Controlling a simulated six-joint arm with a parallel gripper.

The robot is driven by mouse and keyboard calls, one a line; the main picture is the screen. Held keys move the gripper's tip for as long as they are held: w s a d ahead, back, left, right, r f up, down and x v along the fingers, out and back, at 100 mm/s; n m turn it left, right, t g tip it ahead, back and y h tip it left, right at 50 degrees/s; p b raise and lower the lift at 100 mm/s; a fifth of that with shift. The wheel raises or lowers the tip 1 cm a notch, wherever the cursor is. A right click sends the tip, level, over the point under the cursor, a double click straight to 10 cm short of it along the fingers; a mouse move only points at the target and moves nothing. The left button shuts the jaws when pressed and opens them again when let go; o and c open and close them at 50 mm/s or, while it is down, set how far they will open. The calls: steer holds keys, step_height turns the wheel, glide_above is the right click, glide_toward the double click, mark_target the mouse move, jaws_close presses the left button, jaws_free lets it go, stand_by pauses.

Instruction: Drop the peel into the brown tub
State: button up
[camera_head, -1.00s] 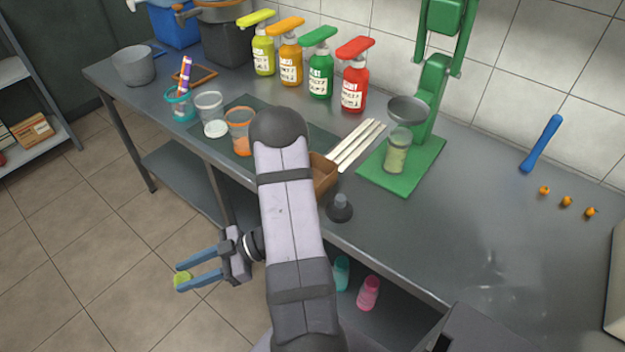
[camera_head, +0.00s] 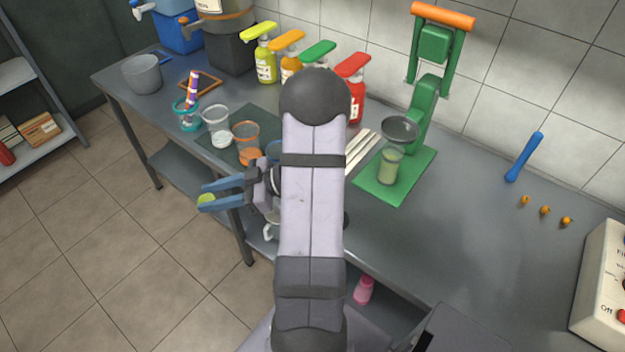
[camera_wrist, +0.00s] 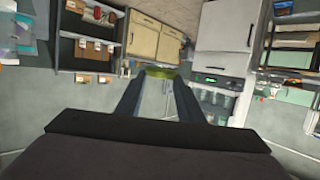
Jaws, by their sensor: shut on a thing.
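The peel (camera_head: 206,201) is a small yellow-green piece. My gripper (camera_head: 205,195), with its blue fingers, is shut on it near the fingertips. The gripper points left in the head view, appearing in front of the table's front edge. In the wrist view, the peel (camera_wrist: 160,73) shows between the ends of the fingers (camera_wrist: 159,80). The brown tub does not show now; a brown container seen beside my arm earlier appears hidden behind the arm.
An orange-rimmed cup (camera_head: 246,140), a clear cup (camera_head: 217,125) and a teal cup (camera_head: 187,113) stand near the table's front edge. Several colored bottles line the back.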

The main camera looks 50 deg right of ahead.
steer(key=s+d+r+m+t+h+p, duration=0.1)
steer(key=s+d+r+m+h+p, duration=0.2)
steer(key=d, duration=0.6)
steer(key=s+d+r+m+t+h+p, duration=0.2)
steer(key=s+d+p, duration=0.15)
steer(key=d, duration=0.45)
steer(key=s+d+f+m+h+p, duration=0.1)
steer(key=s+d+f+h+p, duration=0.1)
steer(key=s+d, duration=0.55)
steer(key=shift+s+a+f+b, duration=0.15)
steer(key=shift+a+f+b, duration=0.1)
steer(key=shift+f+b, duration=0.7)
steer(key=shift+s+a+f+b, duration=0.15)
steer(key=shift+a+f+b, duration=0.05)
steer(key=shift+f+b, duration=0.75)
steer(key=shift+s+a+f+b, duration=0.15)
steer(key=shift+a+f+b, duration=0.1)
steer(key=shift+f+b, duration=0.7)
steer(key=o, duration=1.1)
steer(key=shift+s, duration=0.1)
steer(key=b+v, duration=0.1)
steer(key=v, duration=0.6)
steer(key=shift+b, duration=0.35)
